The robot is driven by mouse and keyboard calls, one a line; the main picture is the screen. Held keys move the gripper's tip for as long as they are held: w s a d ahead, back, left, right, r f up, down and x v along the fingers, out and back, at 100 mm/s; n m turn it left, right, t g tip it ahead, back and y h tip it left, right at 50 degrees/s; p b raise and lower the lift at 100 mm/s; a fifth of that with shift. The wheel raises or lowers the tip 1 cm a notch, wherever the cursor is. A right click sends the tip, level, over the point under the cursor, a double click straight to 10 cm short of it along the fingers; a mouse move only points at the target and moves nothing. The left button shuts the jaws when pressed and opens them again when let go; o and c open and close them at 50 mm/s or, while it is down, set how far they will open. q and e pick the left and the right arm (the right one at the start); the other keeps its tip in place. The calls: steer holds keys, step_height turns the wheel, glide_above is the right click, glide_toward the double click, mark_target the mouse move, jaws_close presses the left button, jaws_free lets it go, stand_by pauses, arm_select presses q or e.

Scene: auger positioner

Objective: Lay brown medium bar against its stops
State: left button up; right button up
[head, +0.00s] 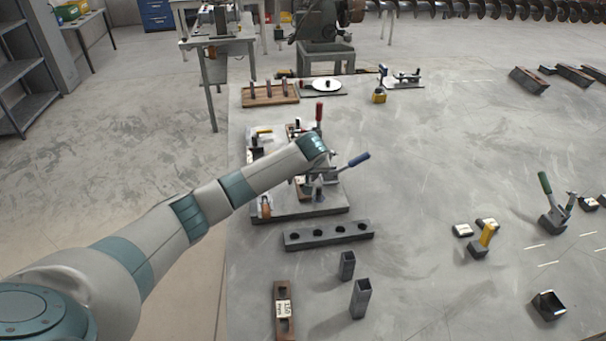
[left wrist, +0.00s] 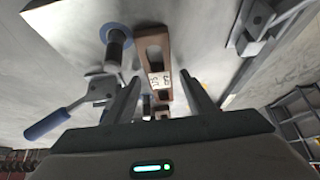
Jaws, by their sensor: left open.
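A brown bar with a pale label and a long slot (left wrist: 158,72) shows in the left wrist view, lying on the grey fixture plate beside a dark post on a blue disc. The fingers of my left gripper (left wrist: 160,84) are open, one on each side of the bar's line. I cannot tell whether they touch it. In the head view my left arm covers much of the fixture (head: 325,208). Another brown bar with a white label (head: 284,311) lies on the table at the front. The label does not tell me which is medium. The stops are not clear.
A blue-handled clamp (head: 352,161) and a red-handled clamp (head: 319,113) stand on the fixture. A dark block with several holes (head: 328,234) lies in front of it, with two upright square tubes (head: 361,298) nearer.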

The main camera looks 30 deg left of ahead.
arm_select(q)
steer(key=shift+s+d+r, duration=0.15)
steer(key=shift+s+r, duration=0.05)
steer(key=shift+r, duration=0.25)
steer(key=b+v, duration=0.1)
steer(key=v, duration=1)
arm_select(e)
steer(key=shift+t, duration=0.6)
steer(key=w, duration=0.1)
steer(key=w+a, duration=0.1)
steer(key=w, duration=0.1)
steer(key=w+a, duration=0.1)
steer(key=shift+w+r, duration=0.4)
steer(key=shift+s, duration=0.25)
